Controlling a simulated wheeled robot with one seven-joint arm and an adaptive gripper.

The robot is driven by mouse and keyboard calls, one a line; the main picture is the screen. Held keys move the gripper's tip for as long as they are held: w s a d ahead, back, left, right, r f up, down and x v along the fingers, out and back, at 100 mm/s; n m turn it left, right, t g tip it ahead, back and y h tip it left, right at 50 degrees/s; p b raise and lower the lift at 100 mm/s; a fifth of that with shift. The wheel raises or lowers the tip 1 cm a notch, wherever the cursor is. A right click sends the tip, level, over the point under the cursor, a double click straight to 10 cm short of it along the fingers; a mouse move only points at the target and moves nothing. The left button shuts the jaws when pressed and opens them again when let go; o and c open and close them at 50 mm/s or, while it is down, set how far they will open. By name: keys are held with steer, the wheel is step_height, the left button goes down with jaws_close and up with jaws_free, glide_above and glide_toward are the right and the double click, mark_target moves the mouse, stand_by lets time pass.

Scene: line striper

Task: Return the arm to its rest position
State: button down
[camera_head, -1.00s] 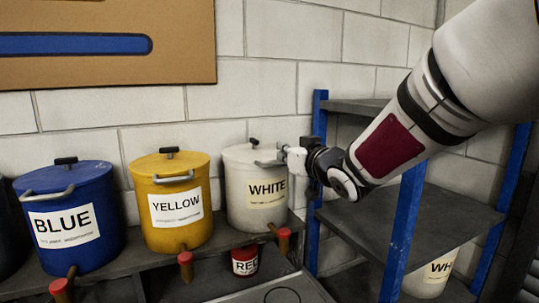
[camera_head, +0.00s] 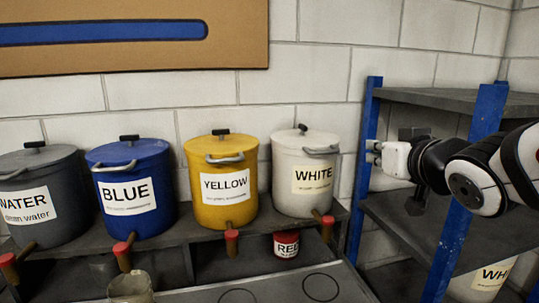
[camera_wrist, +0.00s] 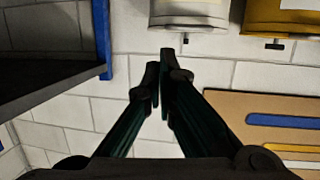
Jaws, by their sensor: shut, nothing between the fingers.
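My gripper (camera_head: 374,153) is at the right in the head view, to the right of the white pot (camera_head: 295,205) and apart from it in the picture. It overlaps the blue post of the shelf rack, and I cannot tell the gap between them. My arm comes in from the right edge. In the wrist view, the two dark fingers of my gripper (camera_wrist: 161,66) are together with nothing between them. Beyond them is the white block wall.
A shelf rack (camera_head: 470,227) stands at right, with its edge (camera_wrist: 60,82) near the gripper. Yellow (camera_head: 243,209), blue (camera_head: 164,212) and water (camera_head: 62,225) pots line the bench. A red-labelled can (camera_head: 287,236) and a glass beaker (camera_head: 130,287) sit lower.

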steer(key=s+a+f+g, duration=0.2)
steer(key=s+f+g, duration=0.3)
steer(key=s, duration=0.6)
steer(key=s+a+f+g, duration=0.2)
steer(key=s+f+g, duration=0.2)
steer(key=s, duration=0.8)
steer(key=shift+s+f+m+g+h, duration=0.15)
steer(key=shift+f+m+g+h, duration=0.2)
steer(key=shift+f, duration=0.6)
